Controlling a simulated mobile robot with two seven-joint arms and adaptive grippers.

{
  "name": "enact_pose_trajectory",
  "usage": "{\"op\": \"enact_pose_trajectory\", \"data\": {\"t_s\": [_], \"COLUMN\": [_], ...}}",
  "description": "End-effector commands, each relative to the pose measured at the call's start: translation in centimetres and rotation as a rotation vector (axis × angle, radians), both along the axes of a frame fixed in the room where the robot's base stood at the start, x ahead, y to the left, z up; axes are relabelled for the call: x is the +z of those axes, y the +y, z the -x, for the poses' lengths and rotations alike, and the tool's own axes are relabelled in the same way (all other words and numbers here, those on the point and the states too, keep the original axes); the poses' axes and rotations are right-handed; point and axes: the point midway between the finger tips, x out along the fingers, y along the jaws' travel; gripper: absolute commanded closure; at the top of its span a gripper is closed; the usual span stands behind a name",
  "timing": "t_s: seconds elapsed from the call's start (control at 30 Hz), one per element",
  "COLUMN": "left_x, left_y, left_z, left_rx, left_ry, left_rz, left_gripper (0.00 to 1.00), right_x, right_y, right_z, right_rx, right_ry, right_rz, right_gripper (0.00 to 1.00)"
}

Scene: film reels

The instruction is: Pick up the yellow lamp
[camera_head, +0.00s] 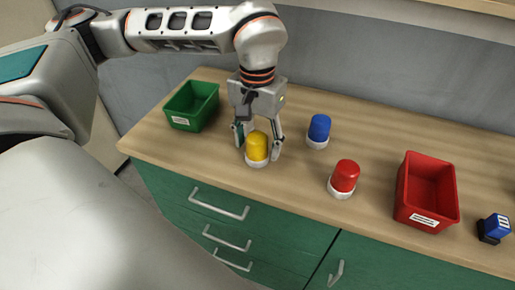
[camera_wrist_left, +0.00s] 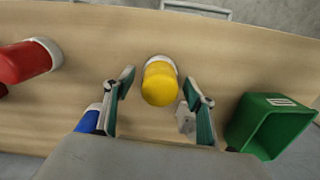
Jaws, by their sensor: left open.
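The yellow lamp (camera_head: 257,147) is a rounded yellow cap on a white base. It stands upright on the wooden counter near its front edge. My left gripper (camera_head: 259,150) points down from above, open, with one finger on each side of the lamp. In the left wrist view the yellow lamp (camera_wrist_left: 159,83) sits between and just beyond the tips of the open left gripper (camera_wrist_left: 158,82), with a gap on both sides. My right gripper is not in either view.
A blue lamp (camera_head: 319,128) and a red lamp (camera_head: 344,177) stand right of the yellow one. A green bin (camera_head: 191,106) is at the left and a red bin (camera_head: 427,193) at the right. A small blue and black object (camera_head: 493,228) lies far right. A grey wall (camera_head: 400,75) is behind.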

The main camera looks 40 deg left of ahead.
Motion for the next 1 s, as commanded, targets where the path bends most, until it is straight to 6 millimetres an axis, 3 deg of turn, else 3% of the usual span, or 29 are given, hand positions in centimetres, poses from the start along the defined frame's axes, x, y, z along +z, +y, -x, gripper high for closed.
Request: {"op": "enact_pose_trajectory", "data": {"t_s": [0.17,0.37,0.77,1.0], "left_x": [0.0,0.0,0.4,3.1], "left_y": [0.0,0.0,0.0,-0.1], "left_z": [0.0,0.0,0.0,-0.1], "left_rx": [0.000,0.000,0.000,-0.001], "left_ry": [-0.001,0.000,-0.002,-0.005], "left_rz": [0.000,0.000,0.001,0.000], "left_gripper": [0.45,0.88,0.88,0.88], "right_x": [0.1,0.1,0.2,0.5], "right_y": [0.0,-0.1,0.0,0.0], "right_z": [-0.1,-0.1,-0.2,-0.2], "right_rx": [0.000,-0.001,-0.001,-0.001], "right_ry": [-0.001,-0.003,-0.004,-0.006], "right_rz": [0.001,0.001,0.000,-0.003], "right_gripper": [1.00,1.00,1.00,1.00]}}
